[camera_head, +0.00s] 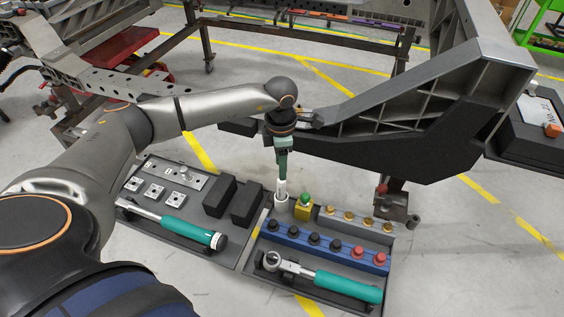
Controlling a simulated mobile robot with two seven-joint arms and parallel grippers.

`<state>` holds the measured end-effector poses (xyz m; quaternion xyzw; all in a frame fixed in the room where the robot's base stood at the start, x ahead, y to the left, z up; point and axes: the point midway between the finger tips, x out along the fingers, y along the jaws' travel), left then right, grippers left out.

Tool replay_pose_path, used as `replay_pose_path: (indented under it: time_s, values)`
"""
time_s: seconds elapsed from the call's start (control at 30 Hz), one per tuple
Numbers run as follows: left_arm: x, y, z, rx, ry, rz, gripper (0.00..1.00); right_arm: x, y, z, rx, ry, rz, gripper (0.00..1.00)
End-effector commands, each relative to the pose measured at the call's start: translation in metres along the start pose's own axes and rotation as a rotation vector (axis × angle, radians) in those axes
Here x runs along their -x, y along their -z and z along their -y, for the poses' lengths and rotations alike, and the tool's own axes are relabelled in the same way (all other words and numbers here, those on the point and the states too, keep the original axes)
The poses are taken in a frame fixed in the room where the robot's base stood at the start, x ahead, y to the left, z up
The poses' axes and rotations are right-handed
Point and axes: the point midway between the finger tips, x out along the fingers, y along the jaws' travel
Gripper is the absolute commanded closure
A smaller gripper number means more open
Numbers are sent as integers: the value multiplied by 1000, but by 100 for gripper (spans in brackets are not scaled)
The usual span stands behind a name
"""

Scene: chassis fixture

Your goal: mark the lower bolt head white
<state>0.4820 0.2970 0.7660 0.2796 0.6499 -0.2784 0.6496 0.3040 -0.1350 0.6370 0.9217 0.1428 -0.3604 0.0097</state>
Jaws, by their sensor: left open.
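My left arm reaches in from the left, and its left gripper (282,186) points straight down over the tray. It is open. Its fingertips are at a small white upright piece, likely the marker, in a pale round holder (281,206). The fingers overlap this piece, and I cannot tell whether they are around it or just in front of it. The dark chassis part (405,120) stands behind and to the right of the gripper. I cannot make out the lower bolt head on it. My right gripper is not in view.
Beside the holder is a yellow block with a green knob (304,206). A blue rail (325,246) carries black and red knobs. A teal-handled ratchet (322,280) lies in front, another teal-handled tool (172,224) to the left. Black blocks (219,196) stand left of the gripper.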

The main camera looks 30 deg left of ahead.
Motion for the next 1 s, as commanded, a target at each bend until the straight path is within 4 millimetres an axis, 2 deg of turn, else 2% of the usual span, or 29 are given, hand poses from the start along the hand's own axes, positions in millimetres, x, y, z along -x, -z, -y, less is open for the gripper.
replay_pose_path:
  time_s: [0.03, 0.5, 0.9, 1.0]
  values:
    - [-12, 0, 0, -1, 1, -1, 49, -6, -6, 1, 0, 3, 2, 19]
    - [-76, 0, 1, 0, 1, 1, 49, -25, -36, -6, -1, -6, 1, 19]
    - [-82, -1, 1, 0, 1, 1, 49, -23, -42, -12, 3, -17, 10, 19]
    - [-82, -1, 1, 0, 1, 1, 59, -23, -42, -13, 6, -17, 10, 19]
